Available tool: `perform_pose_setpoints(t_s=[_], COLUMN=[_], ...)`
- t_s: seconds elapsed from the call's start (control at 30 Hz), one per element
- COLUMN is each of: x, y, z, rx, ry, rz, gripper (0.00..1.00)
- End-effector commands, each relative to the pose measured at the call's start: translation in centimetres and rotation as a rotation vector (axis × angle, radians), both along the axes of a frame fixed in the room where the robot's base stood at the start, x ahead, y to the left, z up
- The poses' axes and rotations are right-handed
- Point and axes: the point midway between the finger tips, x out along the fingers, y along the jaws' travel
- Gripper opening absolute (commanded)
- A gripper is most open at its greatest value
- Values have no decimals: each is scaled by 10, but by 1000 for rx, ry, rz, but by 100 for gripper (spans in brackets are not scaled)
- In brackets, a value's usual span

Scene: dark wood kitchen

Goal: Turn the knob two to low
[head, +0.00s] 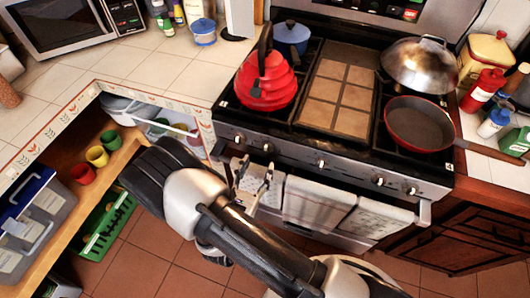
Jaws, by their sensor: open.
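The stove's front panel carries a row of several small silver knobs. The leftmost knob (238,138) and the second knob from the left (267,147) are close together at the left end. A middle knob (320,163) and two more to the right (378,181) also show. The knob markings are too small to read. My gripper (254,176) is open and empty in front of the oven, just below the two left knobs in the picture. Its fingers appear apart from the knobs, though the exact depth gap is hard to tell.
A red kettle (266,82), a blue pot (291,38), a red pan (419,124) and a domed lid (420,64) are on the stove. Towels (317,204) hang on the oven handle. An open shelf (60,190) with cups is at left. Tiled floor is below.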

Motion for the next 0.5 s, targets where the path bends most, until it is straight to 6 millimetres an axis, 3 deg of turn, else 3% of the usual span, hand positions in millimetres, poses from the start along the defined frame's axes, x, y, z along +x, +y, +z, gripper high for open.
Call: perform_pose_setpoints(t_s=[0.2,0.5], x=[41,67], y=[-17,-24], z=[-1,0], rx=[2,0], ry=[-4,-2], rz=[-6,-1], gripper=[55,55])
